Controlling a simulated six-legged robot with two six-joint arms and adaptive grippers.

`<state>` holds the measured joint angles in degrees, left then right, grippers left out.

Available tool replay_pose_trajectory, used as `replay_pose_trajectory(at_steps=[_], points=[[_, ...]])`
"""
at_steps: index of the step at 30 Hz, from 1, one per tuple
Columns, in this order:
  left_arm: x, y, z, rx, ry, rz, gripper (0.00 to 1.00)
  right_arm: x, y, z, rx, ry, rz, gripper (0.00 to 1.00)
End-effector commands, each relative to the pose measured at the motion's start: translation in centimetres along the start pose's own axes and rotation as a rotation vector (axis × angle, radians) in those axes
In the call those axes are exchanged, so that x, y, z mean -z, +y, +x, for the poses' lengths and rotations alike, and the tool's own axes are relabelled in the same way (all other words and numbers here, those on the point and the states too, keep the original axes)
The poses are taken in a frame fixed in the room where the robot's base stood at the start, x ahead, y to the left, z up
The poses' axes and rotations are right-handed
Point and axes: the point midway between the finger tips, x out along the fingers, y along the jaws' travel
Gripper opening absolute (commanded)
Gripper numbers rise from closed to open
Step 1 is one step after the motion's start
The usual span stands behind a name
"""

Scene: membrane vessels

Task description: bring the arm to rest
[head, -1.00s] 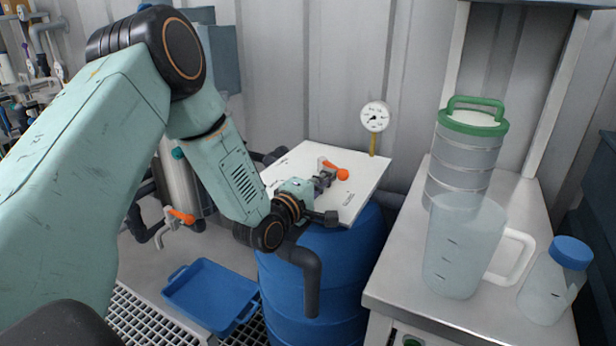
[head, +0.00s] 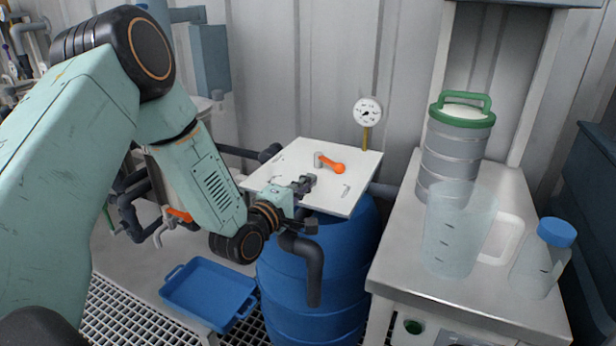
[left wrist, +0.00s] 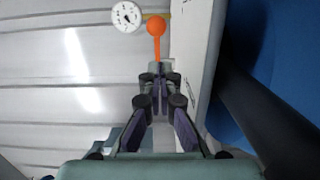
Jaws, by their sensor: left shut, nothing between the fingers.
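My left arm reaches in from the left in the head view. Its gripper (head: 303,184) is over the near left part of a white board (head: 352,200) on top of a blue barrel (head: 330,262). The gripper is shut and empty. An orange-handled valve lever (head: 331,164) is on the board, just beyond the fingertips and apart from them in the head view. In the left wrist view the closed fingers (left wrist: 157,75) point toward the orange handle (left wrist: 156,27), and the board's white face (left wrist: 190,45) runs close along their right side. My right gripper is not seen.
A round gauge (head: 367,112) stands behind the board. At right, a steel bench (head: 400,262) holds a clear jug (head: 455,235), a green-lidded canister (head: 452,150) and a blue-capped bottle (head: 540,262). Dark pipes run beside the barrel.

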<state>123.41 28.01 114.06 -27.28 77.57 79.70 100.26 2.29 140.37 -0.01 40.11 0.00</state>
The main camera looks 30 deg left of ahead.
Motion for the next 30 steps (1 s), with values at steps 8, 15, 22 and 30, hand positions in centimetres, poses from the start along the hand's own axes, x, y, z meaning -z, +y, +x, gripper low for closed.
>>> replay_pose_trajectory(at_steps=[8,15,22,30], points=[[-2.1,0.2,-4.6,0.001,0.001,-0.001,0.0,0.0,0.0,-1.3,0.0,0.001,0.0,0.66],[-3.0,0.1,-6.7,-0.001,0.0,0.001,0.0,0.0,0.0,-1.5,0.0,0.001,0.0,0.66],[-3.0,0.1,-7.1,-0.002,0.001,0.001,0.0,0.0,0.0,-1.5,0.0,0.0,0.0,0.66],[-2.9,0.1,-7.4,-0.002,0.002,0.001,0.0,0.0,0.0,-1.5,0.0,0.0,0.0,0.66]])
